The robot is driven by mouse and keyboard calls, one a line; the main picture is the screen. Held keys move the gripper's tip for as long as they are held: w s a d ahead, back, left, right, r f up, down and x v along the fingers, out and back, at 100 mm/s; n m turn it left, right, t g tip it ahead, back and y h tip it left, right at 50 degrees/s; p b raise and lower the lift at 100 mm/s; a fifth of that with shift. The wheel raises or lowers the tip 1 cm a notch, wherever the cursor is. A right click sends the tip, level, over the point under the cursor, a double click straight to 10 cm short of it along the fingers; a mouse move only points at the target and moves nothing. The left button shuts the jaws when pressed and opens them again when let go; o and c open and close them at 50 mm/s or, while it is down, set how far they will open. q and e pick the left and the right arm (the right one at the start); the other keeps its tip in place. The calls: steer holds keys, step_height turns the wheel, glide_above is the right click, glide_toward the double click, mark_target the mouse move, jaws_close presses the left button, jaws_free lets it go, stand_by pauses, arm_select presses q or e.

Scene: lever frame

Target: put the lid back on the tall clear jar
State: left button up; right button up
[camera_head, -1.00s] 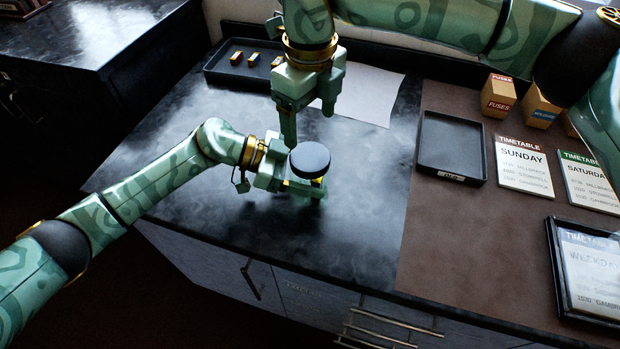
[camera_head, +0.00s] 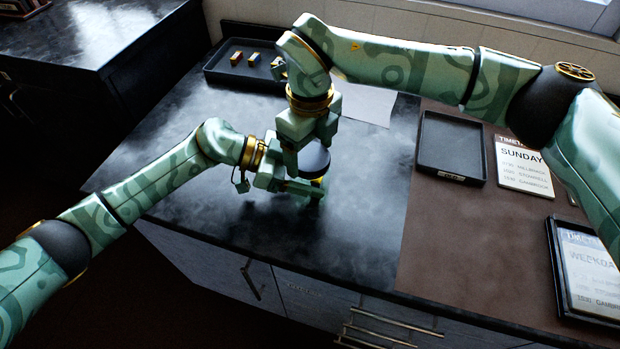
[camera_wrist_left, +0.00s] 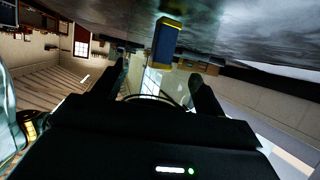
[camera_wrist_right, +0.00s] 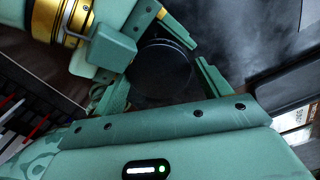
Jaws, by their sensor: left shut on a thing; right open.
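A round black lid (camera_head: 315,160) appears on top of the tall clear jar, above my left gripper; it also shows as a black disc in the right wrist view (camera_wrist_right: 162,72). My left gripper (camera_head: 306,187) is shut on the jar, whose clear wall shows only faintly between the fingers in the left wrist view (camera_wrist_left: 153,97). A blue and yellow block (camera_wrist_left: 165,42) shows there too, seemingly inside the jar. My right gripper (camera_head: 309,154) is open, low over the lid, with its fingers beside the disc. Whether they touch it cannot be told.
A black tray (camera_head: 215,75) with several small coloured blocks stands at the back left. An empty black tray (camera_head: 450,147) lies to the right, beside the Sunday timetable card (camera_head: 522,168). A framed timetable (camera_head: 585,265) lies at the right. The dark counter in front is clear.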

steer(key=shift+f, duration=0.15)
steer(key=c, duration=0.6)
steer(key=o, duration=0.9)
